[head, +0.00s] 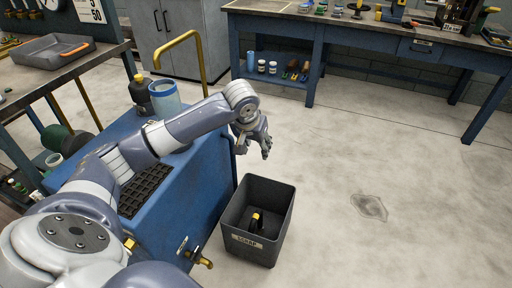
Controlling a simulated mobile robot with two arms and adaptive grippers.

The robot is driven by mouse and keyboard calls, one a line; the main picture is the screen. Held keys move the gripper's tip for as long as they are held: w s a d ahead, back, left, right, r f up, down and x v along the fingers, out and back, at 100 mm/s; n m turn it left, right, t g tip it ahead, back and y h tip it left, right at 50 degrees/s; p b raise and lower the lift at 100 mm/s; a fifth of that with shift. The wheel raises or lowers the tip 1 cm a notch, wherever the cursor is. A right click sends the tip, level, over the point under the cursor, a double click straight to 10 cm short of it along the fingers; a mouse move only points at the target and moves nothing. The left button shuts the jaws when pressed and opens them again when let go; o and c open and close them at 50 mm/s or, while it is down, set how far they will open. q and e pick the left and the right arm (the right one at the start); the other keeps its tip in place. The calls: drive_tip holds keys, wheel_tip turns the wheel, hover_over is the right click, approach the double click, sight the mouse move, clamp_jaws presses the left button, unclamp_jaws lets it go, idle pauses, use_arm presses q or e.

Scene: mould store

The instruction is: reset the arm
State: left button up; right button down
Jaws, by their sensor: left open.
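My left arm reaches in from the lower left across the blue cabinet. Its left gripper (261,146) hangs past the cabinet's right side, above the floor and a little behind the scrap bin. The gripper is open, and I see nothing between its fingers. My right gripper is not in view.
A dark scrap bin (283,214) with a black and yellow item inside stands on the floor. The blue cabinet (200,205) carries a blue container (165,97). A blue workbench (345,28) stands at the back. The floor (400,150) at right is clear apart from a stain.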

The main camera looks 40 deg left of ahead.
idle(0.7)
